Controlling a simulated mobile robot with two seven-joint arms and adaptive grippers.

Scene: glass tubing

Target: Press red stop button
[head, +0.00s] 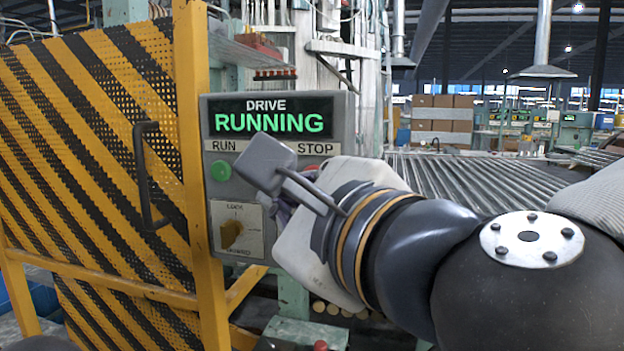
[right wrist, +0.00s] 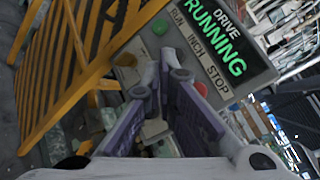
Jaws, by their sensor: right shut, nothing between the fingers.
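The red stop button (right wrist: 201,88) shows partly in the right wrist view, below the STOP label and just right of my fingers. In the head view only a sliver of it (head: 311,173) shows above my wrist. It sits on the grey control panel (head: 345,112), whose display reads DRIVE RUNNING. My right gripper (right wrist: 165,76) is shut and empty, its purple fingers pointing at the panel around the INCH position. In the head view my wrist hides most of these fingers. I cannot tell the gap between fingertips and panel. My left gripper is not in view.
A green button (head: 220,170) is under the RUN label, and a yellow rotary switch (head: 231,234) is lower left on the panel. A yellow-and-black striped guard (head: 90,150) with a dark handle (head: 148,175) stands left. A roller conveyor (head: 460,180) runs behind my arm.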

